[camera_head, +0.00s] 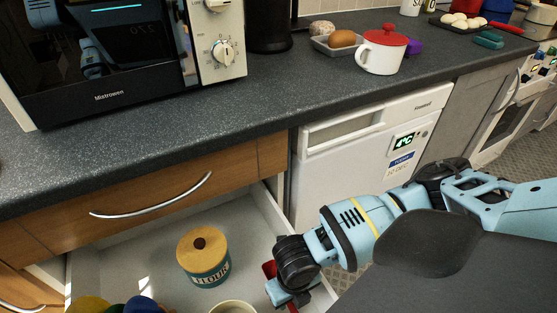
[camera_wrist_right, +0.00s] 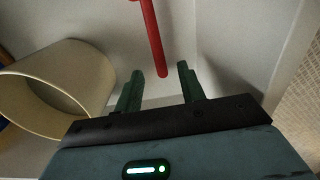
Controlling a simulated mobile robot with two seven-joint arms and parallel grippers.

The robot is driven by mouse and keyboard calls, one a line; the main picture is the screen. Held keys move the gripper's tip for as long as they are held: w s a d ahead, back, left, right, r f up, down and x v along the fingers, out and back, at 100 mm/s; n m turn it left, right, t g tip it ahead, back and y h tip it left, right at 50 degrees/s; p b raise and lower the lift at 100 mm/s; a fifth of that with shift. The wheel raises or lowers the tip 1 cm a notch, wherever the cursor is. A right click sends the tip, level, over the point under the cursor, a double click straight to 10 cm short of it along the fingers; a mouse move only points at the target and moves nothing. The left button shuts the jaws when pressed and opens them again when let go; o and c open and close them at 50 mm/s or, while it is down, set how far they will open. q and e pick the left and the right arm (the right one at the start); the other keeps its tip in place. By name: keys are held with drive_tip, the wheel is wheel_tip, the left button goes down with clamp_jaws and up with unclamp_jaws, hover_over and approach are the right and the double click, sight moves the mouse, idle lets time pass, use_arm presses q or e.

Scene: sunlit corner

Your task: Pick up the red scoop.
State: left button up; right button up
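The red scoop (camera_wrist_right: 152,38) shows in the right wrist view as a thin red handle reaching down from the top edge; its far end is out of frame. My right gripper (camera_wrist_right: 160,74) is open, its two dark green fingers apart. The handle's near end lies ahead of and between the fingertips in the picture; I see no grip on it. In the head view my right gripper (camera_head: 290,292) is down inside the open drawer, at its right side, with red (camera_head: 268,269) showing beside it, mostly hidden. My left gripper is not in view.
The open drawer (camera_head: 253,212) holds a flour jar (camera_head: 206,262), a cream cup (camera_head: 233,307) and blue, green and yellow items at the lower left. The cup (camera_wrist_right: 62,85) lies left of my fingers in the wrist view. The drawer's right wall is close. The counter (camera_head: 290,95) overhangs behind.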

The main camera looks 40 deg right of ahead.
sight(291, 305)
drive_tip(key=shift+f+b, duration=0.8)
drive_tip(key=shift+f, duration=1.8)
clamp_jaws()
